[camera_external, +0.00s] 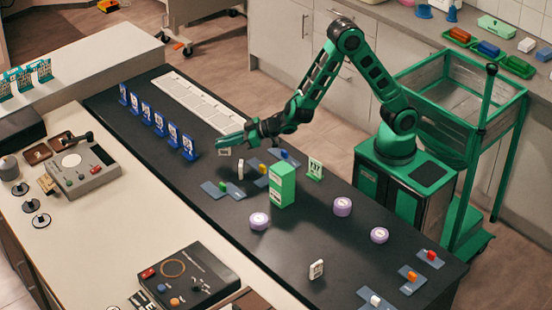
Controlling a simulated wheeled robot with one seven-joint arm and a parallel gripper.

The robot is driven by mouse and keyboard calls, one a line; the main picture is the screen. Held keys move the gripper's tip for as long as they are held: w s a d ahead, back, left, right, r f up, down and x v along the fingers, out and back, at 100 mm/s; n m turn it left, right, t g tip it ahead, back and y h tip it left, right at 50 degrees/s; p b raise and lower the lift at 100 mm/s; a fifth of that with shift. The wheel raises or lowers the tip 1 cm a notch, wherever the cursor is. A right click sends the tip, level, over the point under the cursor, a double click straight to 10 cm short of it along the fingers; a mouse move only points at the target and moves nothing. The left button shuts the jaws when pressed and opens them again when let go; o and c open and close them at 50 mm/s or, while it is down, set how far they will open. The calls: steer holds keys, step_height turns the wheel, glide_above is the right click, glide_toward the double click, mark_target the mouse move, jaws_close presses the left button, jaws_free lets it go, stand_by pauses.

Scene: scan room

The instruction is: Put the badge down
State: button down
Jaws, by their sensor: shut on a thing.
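My gripper (222,143) is above the dark counter (330,235), just right of a row of blue badge stands. A small white piece (224,152), which looks like the badge, shows under its fingertips, and the gripper is shut on it. The fingers hide most of it and its print is too small to read. Another white upright tag (241,169) stands on the counter just below and right of the gripper. A third white tag (316,269) stands near the front.
Blue stands (160,125) line the left side. Grey pads with coloured blocks (215,189) lie nearby. A white segmented strip (200,99) lies behind. Front-centre counter is mostly clear.

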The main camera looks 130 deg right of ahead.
mark_target(224, 154)
steer(key=shift+d+f, duration=0.15)
steer(key=shift+f, duration=1.9)
steer(key=c, duration=1.8)
jaws_free()
steer(key=shift+f, duration=0.1)
steer(key=s+a+r+n+g+y, duration=0.1)
steer(key=s+a+r+g+y, duration=0.2)
steer(key=s+a, duration=0.5)
steer(key=s+a+r+g+y, duration=0.3)
steer(key=s+a, duration=0.6)
steer(key=s, duration=0.9)
steer(key=s+a+r+n+g+y, duration=0.1)
steer(key=s+a+r+g+y, duration=0.2)
steer(key=s, duration=1.1)
steer(key=shift+s+a+r+n+y, duration=0.1)
steer(key=shift+a+r, duration=0.3)
steer(key=shift+a, duration=0.55)
steer(key=shift+w+a+r+n+y, duration=0.1)
steer(key=shift+a+r, duration=0.35)
steer(key=shift+a, duration=0.55)
steer(key=shift+s+a+r+n+y, duration=0.1)
steer(key=shift+a+r, duration=0.3)
steer(key=shift+a, duration=0.55)
